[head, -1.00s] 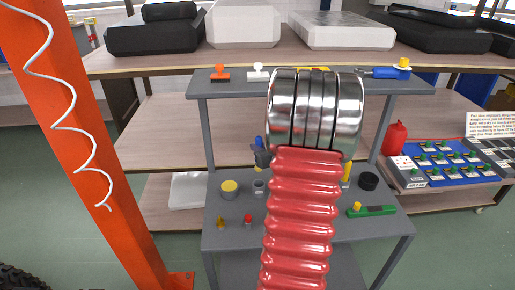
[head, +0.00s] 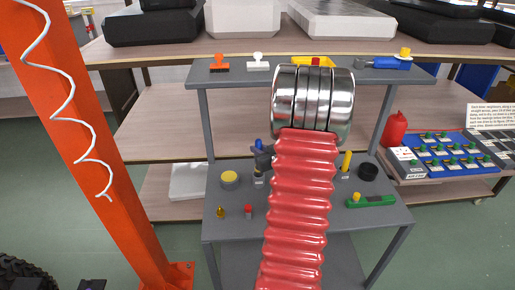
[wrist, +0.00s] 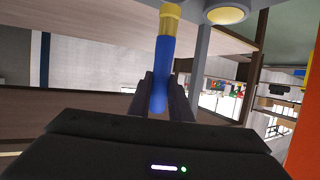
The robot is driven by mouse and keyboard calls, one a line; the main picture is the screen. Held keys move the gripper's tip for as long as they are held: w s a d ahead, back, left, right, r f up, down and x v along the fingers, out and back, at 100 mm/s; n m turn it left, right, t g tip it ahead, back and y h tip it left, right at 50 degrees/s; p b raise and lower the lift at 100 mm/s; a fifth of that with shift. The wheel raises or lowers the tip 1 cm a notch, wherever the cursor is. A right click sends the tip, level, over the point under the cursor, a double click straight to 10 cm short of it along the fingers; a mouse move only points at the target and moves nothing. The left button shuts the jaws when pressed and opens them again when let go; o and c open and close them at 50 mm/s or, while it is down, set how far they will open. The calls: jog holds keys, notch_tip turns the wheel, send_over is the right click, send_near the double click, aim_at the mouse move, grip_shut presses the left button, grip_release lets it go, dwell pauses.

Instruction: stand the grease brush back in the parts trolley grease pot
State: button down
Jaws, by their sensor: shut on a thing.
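The grease brush has a blue handle, seen above my gripper in the head view (head: 259,144). In the wrist view the brush (wrist: 161,75) stands between the two dark fingers, with a brass-yellow collar at its far end. My gripper (head: 262,160) is shut on the handle, partly hidden by my red arm.
A yellow-topped tin (head: 229,179) stands left of the pot. A brass piece (head: 221,212) and a red-topped piece (head: 248,211) lie in front. A black round part (head: 368,172) and a green tool (head: 371,201) are at right. An orange post (head: 95,150) rises at left.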

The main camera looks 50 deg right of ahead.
jog(key=shift+f, duration=2.6)
jog(key=c, duration=1.5)
grip_release()
jog(key=shift+c, duration=0.2)
jog(key=v, duration=1.3)
jog(key=shift+s+a, duration=0.2)
jog(key=shift+s, duration=0.15)
